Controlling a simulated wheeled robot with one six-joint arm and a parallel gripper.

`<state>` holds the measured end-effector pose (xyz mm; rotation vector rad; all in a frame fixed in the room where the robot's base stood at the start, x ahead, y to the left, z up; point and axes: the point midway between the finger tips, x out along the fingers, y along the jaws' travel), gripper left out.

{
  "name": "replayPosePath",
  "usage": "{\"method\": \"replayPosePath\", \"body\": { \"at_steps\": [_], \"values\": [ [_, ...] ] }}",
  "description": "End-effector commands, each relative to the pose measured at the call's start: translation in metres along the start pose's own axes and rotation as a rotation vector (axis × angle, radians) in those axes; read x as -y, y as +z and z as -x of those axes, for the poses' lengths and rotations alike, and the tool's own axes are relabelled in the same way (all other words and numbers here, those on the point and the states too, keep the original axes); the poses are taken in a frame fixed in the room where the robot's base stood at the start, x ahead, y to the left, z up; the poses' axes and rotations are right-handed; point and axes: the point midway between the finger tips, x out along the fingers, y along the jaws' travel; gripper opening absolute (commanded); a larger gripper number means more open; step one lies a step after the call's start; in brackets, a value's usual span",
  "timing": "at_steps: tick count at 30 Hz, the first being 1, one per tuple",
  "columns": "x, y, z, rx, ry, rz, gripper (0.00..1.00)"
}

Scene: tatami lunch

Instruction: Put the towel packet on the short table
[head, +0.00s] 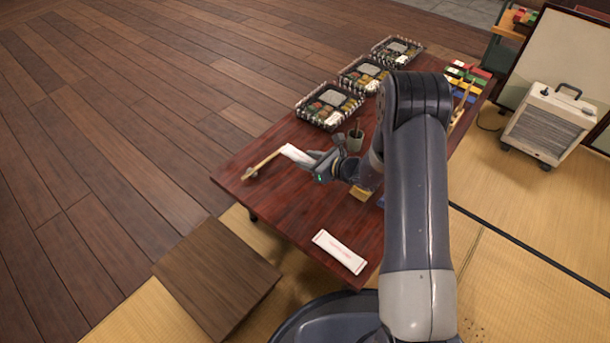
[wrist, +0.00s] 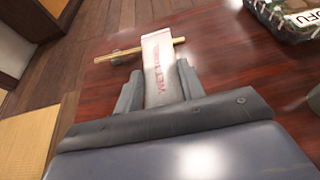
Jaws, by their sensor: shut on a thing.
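My gripper (head: 319,165) is shut on a white towel packet (head: 297,154), above the near-left part of the dark red table (head: 290,195). In the wrist view the packet (wrist: 158,52), with red lettering, sticks out forward between the two fingers (wrist: 160,88). Its far end overlaps a pair of chopsticks (wrist: 135,49) in the picture; whether it touches them or the tabletop I cannot tell. A second white packet (head: 340,252) lies flat at the table's near edge. A low brown wooden top (head: 217,280) stands at the lower left; which surface is the short table is unclear.
The chopsticks (head: 265,163) lie near the table's left end. Several bento boxes (head: 329,106) line the far side, with a cup (head: 355,141) nearer. My arm hides part of the right side. A white heater (head: 548,124) stands on the tatami at right. Wooden floor at left is clear.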

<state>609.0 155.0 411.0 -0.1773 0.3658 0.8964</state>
Motion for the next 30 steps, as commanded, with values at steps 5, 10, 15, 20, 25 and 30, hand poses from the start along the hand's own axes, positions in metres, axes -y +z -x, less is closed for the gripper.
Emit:
{"method": "replayPosePath", "body": {
  "at_steps": [5,10,15,20,25,30],
  "values": [
    [0.0,-0.023,-0.009,0.0,0.0,0.001,0.16],
    [0.0,-0.045,-0.018,-0.001,0.001,-0.001,0.16],
    [0.0,-0.052,-0.022,0.002,0.0,0.002,0.16],
    [0.0,-0.052,-0.021,0.001,0.0,0.002,0.16],
    [0.0,-0.055,-0.022,0.001,0.0,0.002,0.39],
    [0.0,-0.055,-0.022,0.0,0.001,0.001,0.53]
  ]
}}
